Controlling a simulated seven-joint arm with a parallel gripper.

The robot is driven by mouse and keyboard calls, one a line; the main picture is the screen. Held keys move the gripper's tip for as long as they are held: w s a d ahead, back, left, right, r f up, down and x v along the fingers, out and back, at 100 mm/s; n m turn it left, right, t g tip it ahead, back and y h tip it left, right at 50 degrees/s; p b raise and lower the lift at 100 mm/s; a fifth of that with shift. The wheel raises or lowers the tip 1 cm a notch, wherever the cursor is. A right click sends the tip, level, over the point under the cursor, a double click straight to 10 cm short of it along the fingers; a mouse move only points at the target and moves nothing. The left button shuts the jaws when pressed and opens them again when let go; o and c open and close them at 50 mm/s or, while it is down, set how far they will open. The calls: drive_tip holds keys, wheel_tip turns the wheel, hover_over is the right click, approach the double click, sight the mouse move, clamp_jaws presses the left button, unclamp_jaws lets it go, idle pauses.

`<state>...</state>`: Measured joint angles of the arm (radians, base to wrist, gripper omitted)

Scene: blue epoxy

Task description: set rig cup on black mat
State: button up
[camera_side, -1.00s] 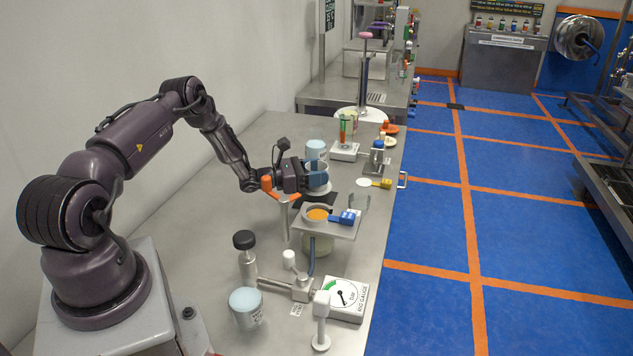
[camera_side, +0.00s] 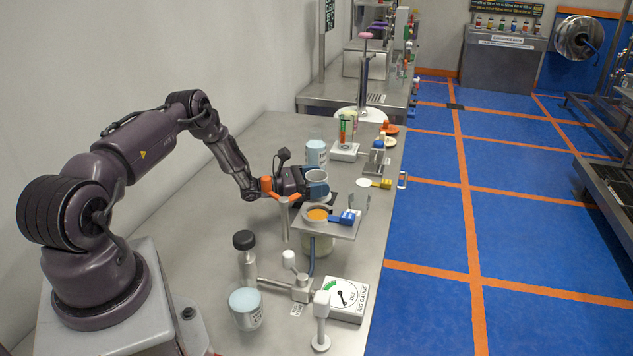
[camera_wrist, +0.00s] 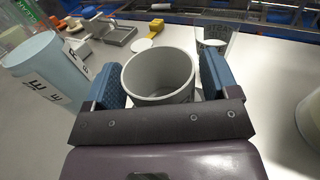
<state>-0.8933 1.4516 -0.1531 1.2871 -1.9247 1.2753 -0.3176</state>
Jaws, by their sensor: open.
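The grey rig cup (camera_side: 317,177) stands upright between the blue fingers of my gripper (camera_side: 317,187). In the wrist view the cup (camera_wrist: 160,76) is empty inside. The gripper (camera_wrist: 162,80) is open, with one finger close on each side of the cup; any small gaps are hard to judge. The black mat (camera_side: 333,197) shows only as a dark edge beside and below the gripper. The cup's base is hidden by the fingers, so I cannot tell whether it touches the mat.
A raised plate (camera_side: 340,228) with an orange-filled dish (camera_side: 317,214) and blue clip (camera_side: 344,218) stands just in front of the gripper. A light-blue-topped jar (camera_side: 316,153) is close behind. A white disc (camera_side: 363,182) and yellow piece (camera_side: 382,184) lie to the right.

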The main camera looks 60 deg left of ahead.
drive_tip(key=v, duration=1.2)
drive_tip(key=w+d+r+m+g+h, duration=0.2)
drive_tip(key=w+d+r+m, duration=0.2)
drive_tip(key=r, duration=0.2)
drive_tip(key=w+d+r+m+g+h, duration=0.2)
drive_tip(key=w+d+r+m, duration=0.15)
drive_tip(key=r, duration=0.35)
drive_tip(key=s+d+r+m+g+h, duration=0.2)
drive_tip(key=d+r+m+g, duration=0.5)
drive_tip(key=d, duration=0.5)
drive_tip(key=s+d+r+m+g+y, duration=0.3)
drive_tip(key=s+d+r+m+y, duration=0.1)
drive_tip(key=s+d+r+m, duration=0.4)
drive_tip(key=s+d+r+m+t+y, duration=0.2)
drive_tip(key=s+m+y, duration=0.4)
drive_tip(key=s+m, duration=0.4)
drive_tip(key=s+d+r, duration=0.1)
drive_tip(key=s, duration=0.3)
drive_tip(key=shift+r, duration=0.15)
